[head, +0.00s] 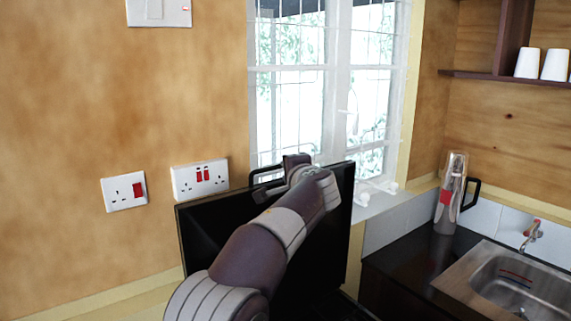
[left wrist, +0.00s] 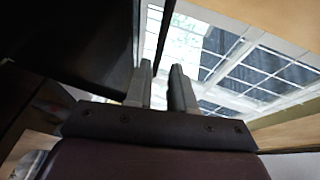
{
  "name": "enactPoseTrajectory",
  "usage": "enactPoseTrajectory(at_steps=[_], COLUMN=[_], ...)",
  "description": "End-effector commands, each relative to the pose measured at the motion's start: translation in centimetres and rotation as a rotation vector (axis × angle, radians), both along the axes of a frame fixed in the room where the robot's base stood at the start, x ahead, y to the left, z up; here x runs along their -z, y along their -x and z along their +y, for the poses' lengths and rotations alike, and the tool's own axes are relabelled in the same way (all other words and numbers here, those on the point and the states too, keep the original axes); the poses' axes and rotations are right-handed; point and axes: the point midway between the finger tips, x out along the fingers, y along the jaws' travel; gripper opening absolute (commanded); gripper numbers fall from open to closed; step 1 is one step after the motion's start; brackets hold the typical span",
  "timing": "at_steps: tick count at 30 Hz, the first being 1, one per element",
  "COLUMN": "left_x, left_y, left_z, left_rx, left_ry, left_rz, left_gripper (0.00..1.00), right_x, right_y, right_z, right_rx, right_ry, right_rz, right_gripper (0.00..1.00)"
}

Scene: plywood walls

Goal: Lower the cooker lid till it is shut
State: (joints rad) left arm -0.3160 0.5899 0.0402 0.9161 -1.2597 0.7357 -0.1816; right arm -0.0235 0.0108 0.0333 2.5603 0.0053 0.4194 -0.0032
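The cooker lid (head: 220,228) is a large black panel standing nearly upright in front of the wall and window. My left arm reaches up across its face, and my left gripper (head: 298,165) is at the lid's top edge. A dark loop like a handle shows beside it. In the left wrist view, the two grey fingers (left wrist: 161,88) stand apart with a narrow gap. A dark panel (left wrist: 75,35), apparently the lid, is left of them; whether they touch it I cannot tell. The cooker top is mostly hidden by my arm and the lid. My right gripper is not in view.
A barred window (head: 300,95) is behind the lid. Wall sockets (head: 200,179) are at left. At right are a dark counter (head: 410,260), a flask (head: 450,195) with a black handle, and a steel sink (head: 515,280). White cups (head: 540,64) stand on a shelf.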

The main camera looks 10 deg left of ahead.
Motion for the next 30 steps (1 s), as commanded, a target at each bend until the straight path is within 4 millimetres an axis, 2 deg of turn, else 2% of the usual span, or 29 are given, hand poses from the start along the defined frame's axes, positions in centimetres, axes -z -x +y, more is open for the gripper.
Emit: enactPoseTrajectory(at_steps=[1, 6, 12, 15, 21, 29, 30], left_x=[-0.5, 0.1, 0.9, 1.1, 1.9, 2.0, 2.0], left_y=[-1.0, -4.7, -7.8, -8.7, -9.7, -9.8, -9.8], left_z=[0.5, 2.0, 3.3, 3.6, 4.0, 4.0, 4.0], left_rx=[-0.002, 0.000, 0.001, 0.001, 0.002, 0.003, 0.002], left_ry=[-0.001, 0.001, 0.003, 0.003, 0.004, 0.004, 0.004], left_rz=[0.005, 0.005, 0.003, 0.002, 0.003, 0.001, 0.001], left_gripper=[0.23, 0.23, 0.23, 0.23, 0.23, 0.23, 0.20], right_x=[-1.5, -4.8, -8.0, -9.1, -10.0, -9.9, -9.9], right_y=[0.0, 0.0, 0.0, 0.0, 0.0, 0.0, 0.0], right_z=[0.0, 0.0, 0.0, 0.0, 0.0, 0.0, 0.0], right_rx=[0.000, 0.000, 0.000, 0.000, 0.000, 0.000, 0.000], right_ry=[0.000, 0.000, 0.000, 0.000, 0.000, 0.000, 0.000], right_rz=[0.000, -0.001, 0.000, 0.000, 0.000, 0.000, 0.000], right_gripper=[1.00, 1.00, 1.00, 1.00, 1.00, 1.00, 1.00])
